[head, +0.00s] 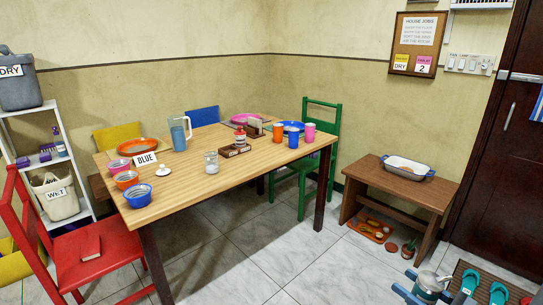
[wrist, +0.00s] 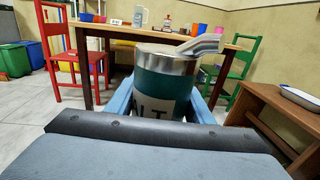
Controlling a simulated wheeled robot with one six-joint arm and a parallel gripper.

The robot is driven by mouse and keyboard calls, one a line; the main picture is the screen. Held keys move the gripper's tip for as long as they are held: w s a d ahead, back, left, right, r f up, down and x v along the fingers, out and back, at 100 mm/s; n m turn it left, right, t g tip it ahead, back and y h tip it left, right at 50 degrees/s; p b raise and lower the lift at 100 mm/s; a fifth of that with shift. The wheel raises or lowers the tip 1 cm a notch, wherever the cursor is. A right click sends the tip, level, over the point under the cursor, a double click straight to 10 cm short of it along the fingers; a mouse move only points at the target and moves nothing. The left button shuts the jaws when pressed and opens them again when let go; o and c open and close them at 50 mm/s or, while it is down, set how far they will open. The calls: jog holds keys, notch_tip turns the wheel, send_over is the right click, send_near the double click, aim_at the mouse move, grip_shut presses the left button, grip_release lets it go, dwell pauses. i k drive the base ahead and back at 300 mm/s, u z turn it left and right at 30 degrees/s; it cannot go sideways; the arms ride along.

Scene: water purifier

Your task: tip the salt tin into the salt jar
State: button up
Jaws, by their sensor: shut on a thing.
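The salt tin (wrist: 165,80) is a silver can with a teal band and a white label, partly readable as "LT". My gripper (wrist: 160,105) is shut on it, with a blue finger on each side. The tin is upright, and a pale grey piece sticks out at its rim to the right. In the head view the tin (head: 428,284) is at the lower right, above the floor and away from the table. A clear glass jar (head: 210,162), apparently the salt jar, stands on the wooden table. A white knobbed lid (head: 163,170) lies left of it.
The table (head: 225,190) also holds bowls, a pitcher (head: 179,133), cups and a condiment tray (head: 235,150). A red chair (head: 95,245) and a green chair (head: 320,150) flank it. A low bench (head: 400,182) stands right. Slippers (head: 470,281) lie lower right. Floor before the table is clear.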

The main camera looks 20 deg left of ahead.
aim_at(212, 158)
jog(key=z, duration=0.1)
jog(key=k, duration=0.25)
jog(key=z, duration=0.3)
jog(key=i, duration=1.05)
jog(key=u, duration=1.15)
jog(key=i, duration=0.6)
jog(key=u, duration=0.65)
